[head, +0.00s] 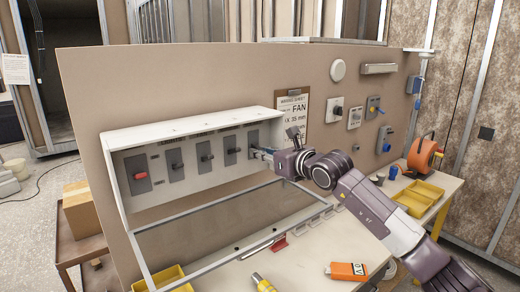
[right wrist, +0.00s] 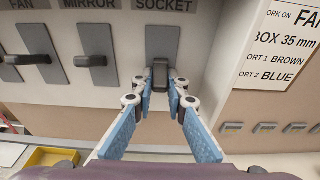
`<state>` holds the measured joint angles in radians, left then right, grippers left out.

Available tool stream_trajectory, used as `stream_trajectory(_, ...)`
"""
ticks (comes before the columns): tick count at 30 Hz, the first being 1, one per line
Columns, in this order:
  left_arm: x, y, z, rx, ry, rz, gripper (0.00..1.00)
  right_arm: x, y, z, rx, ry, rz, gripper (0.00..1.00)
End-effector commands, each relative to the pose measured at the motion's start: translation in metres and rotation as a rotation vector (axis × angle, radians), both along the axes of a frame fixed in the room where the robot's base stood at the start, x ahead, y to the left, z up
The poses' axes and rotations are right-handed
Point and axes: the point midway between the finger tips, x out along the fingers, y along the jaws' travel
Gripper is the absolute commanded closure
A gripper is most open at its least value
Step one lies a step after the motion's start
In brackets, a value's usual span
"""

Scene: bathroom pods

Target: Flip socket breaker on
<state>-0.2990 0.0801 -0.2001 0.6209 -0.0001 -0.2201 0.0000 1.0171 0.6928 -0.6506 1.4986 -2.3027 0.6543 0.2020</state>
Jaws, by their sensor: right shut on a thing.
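My right gripper (head: 262,154) reaches in from the right. In the right wrist view its blue-padded fingers (right wrist: 163,90) are closed on both sides of the lever's lower end. The fingertips partly cover the lever. My left gripper is not in view.
A hinged frame (head: 215,206) hangs open in front of the box. An orange tester (head: 346,270) and a yellow tool (head: 262,284) lie on the bench. A work card (head: 293,110) hangs right of the box. Yellow trays (head: 413,203) and an orange reel (head: 425,155) stand farther right.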

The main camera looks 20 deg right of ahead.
Motion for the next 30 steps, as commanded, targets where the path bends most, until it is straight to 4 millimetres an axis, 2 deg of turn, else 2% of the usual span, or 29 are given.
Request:
stream_trajectory(1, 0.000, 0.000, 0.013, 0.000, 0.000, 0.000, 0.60, 0.000, 0.000, 0.010, -0.012, 0.034, 0.000, 1.00)
stream_trajectory(15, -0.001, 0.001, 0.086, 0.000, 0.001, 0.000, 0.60, -0.001, 0.000, 0.027, -0.154, 0.429, -0.001, 1.00)
stream_trajectory(21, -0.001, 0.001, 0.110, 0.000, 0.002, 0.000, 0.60, 0.000, 0.000, 0.028, -0.198, 0.546, -0.001, 1.00)
stream_trajectory(30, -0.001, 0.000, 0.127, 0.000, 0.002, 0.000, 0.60, 0.001, 0.000, 0.027, -0.234, 0.641, -0.002, 1.00)
